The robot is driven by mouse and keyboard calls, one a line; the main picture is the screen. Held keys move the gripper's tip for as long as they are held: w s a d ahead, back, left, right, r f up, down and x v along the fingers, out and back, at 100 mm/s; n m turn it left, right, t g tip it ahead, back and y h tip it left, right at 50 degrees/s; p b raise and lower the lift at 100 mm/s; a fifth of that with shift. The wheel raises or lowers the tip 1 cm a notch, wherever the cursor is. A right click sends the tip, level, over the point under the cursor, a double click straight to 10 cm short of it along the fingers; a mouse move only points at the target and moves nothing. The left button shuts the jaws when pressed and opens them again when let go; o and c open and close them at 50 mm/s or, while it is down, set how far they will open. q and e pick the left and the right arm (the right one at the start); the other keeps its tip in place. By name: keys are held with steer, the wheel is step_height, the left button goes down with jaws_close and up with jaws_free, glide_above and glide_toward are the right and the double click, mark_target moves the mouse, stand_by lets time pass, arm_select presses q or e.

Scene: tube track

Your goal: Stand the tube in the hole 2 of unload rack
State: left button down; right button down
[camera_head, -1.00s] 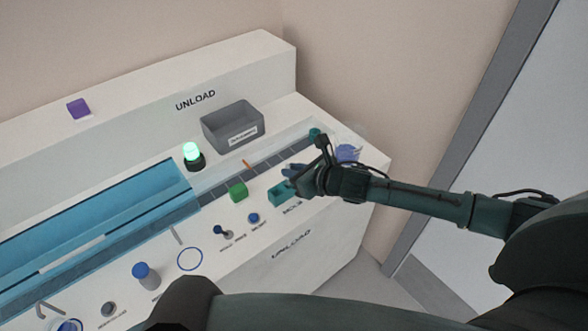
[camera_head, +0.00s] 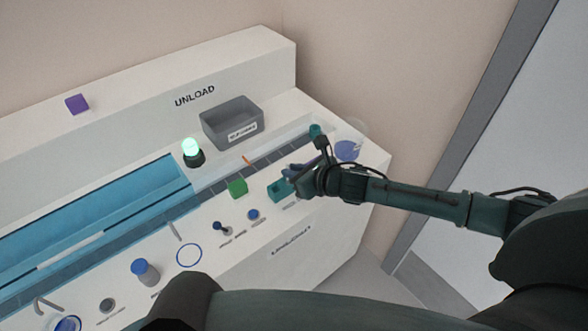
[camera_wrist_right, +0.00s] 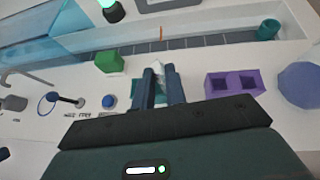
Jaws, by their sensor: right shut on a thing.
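My right gripper (camera_head: 290,174) is over the right part of the bench. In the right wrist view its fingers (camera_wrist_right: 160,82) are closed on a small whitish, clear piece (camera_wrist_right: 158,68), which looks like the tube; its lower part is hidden. A teal rack (camera_head: 278,190) sits at the fingers and is partly covered by them in the wrist view (camera_wrist_right: 138,94). I cannot tell whether the tube is in a hole of it. A purple rack (camera_wrist_right: 208,84) with two square holes stands to the right of the fingers. My left gripper is not in view.
A green block (camera_head: 238,188) stands left of the teal rack. A blue button (camera_head: 253,215) and a small lever (camera_head: 222,229) are in front. Behind are the track, a grey bin (camera_head: 225,132) and a lit green lamp (camera_head: 193,150). A teal cylinder (camera_wrist_right: 268,30) and a bluish round container (camera_wrist_right: 300,84) stand right.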

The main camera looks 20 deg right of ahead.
steer(key=shift+f, duration=0.2)
steer(key=c, duration=1.4)
jaws_free()
steer(key=shift+o, duration=0.2)
steer(key=v, duration=1.3)
steer(key=shift+b, duration=0.3)
